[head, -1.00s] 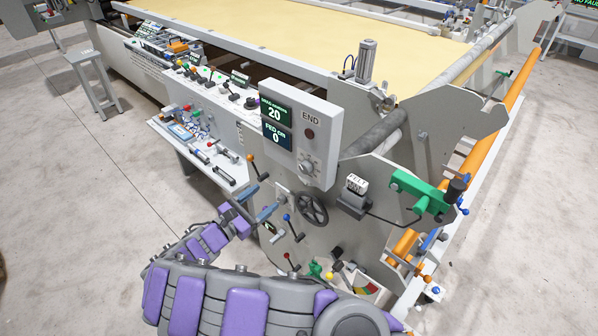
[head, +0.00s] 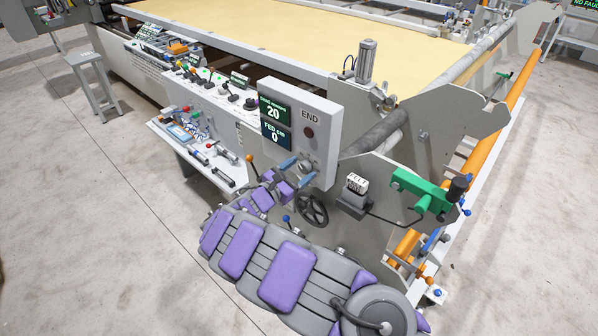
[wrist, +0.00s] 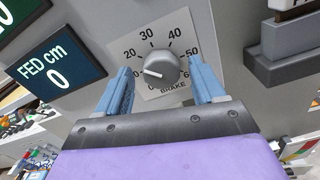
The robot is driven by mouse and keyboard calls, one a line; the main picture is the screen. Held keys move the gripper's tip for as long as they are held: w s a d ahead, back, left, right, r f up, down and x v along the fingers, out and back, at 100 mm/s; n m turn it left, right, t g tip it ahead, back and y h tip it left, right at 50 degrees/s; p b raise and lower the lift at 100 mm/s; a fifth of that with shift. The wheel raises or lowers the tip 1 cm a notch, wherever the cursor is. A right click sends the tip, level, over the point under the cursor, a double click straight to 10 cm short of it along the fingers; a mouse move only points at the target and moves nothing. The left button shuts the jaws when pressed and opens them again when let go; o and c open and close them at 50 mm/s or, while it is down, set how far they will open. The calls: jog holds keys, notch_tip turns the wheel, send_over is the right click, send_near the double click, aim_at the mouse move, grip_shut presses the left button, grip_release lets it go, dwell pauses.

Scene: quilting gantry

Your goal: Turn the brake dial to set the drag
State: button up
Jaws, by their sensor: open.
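The brake dial (wrist: 160,69) is a round grey knob on a white scale plate marked from 0 to above 50, with BRAKE printed below it. Its white pointer line points left and slightly up, between 0 and 20 on the scale. My gripper (wrist: 165,85) is open, with one blue finger on each side of the dial and a visible gap on both sides. In the head view my gripper (head: 296,163) is at the lower part of the grey control box (head: 325,125), its fingers flanking the dial.
The box's screens read 20 and FED cm 0 (head: 276,134). A black handwheel (head: 313,210) is below the box. A counter (head: 356,183) and a green crank unit (head: 420,190) stand to the right. A shelf of tools (head: 205,150) is left.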

jog(key=shift+c, duration=0.5)
jog(key=shift+d, duration=0.1)
jog(key=c, duration=1)
jog(key=shift+o, duration=0.2)
jog(key=m+b, duration=0.2)
jog(key=b, duration=0.1)
jog(key=shift+f+m, duration=0.1)
jog(key=shift+m, duration=0.2)
jog(key=shift+m+b, duration=0.4)
jog(key=shift+m, duration=0.1)
jog(key=o, duration=1.1)
jog(key=shift+c, duration=0.2)
jog(key=p+v, duration=0.2)
jog(key=v, duration=1.5)
jog(key=shift+p, duration=0.35)
jog(key=shift+s, duration=0.1)
